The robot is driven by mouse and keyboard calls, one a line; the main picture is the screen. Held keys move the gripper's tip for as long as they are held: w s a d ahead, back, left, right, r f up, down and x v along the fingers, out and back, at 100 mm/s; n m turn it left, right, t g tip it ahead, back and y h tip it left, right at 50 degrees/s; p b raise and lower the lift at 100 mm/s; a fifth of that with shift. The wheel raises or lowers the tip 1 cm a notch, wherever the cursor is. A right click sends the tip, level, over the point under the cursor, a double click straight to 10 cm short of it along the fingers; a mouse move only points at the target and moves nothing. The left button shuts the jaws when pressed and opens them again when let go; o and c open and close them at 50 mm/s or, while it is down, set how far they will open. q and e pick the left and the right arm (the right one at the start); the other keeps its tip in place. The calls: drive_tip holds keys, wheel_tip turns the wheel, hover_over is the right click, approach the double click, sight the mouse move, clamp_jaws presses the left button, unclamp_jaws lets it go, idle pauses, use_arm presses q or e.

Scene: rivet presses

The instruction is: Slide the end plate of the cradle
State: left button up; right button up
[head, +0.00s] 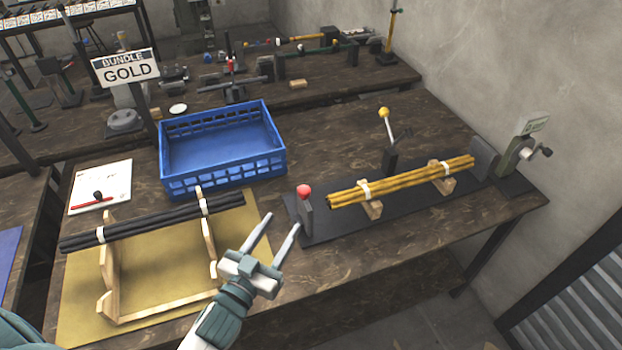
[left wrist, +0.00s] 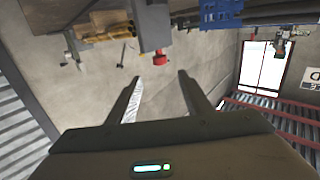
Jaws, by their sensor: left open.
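The cradle's dark base (head: 410,213) lies along the table's right half. A bundle of gold rods (head: 400,184) rests on its two wooden supports. The end plate (head: 307,219), small, dark and upright with a red knob (head: 304,190) on top, stands at the base's left end, a little apart from the rod ends. My left gripper (head: 282,222) is open and empty, its fingers pointing toward the end plate from the front left. In the left wrist view the red knob (left wrist: 160,57) shows just beyond and between the open fingers (left wrist: 160,80). My right gripper is not in view.
A blue crate (head: 225,168) stands behind. A wooden rack (head: 108,270) with dark rods (head: 150,222) is at the left. A lever with a yellow knob (head: 384,112) stands behind the cradle. A grey block (head: 484,160) and a crank device (head: 518,157) are at its right end.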

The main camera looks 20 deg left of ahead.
sight(307, 185)
use_arm(q)
drive_tip(key=w+d+p, duration=0.1)
drive_tip(key=w, duration=0.4)
drive_tip(key=w+p, duration=0.2)
drive_tip(key=w, duration=0.4)
drive_tip(key=w+d+p, duration=0.1)
drive_tip(key=w, duration=0.5)
drive_tip(key=shift+w+d+p, duration=0.1)
drive_tip(key=shift+d+p, duration=0.25)
drive_tip(key=shift+p, duration=0.05)
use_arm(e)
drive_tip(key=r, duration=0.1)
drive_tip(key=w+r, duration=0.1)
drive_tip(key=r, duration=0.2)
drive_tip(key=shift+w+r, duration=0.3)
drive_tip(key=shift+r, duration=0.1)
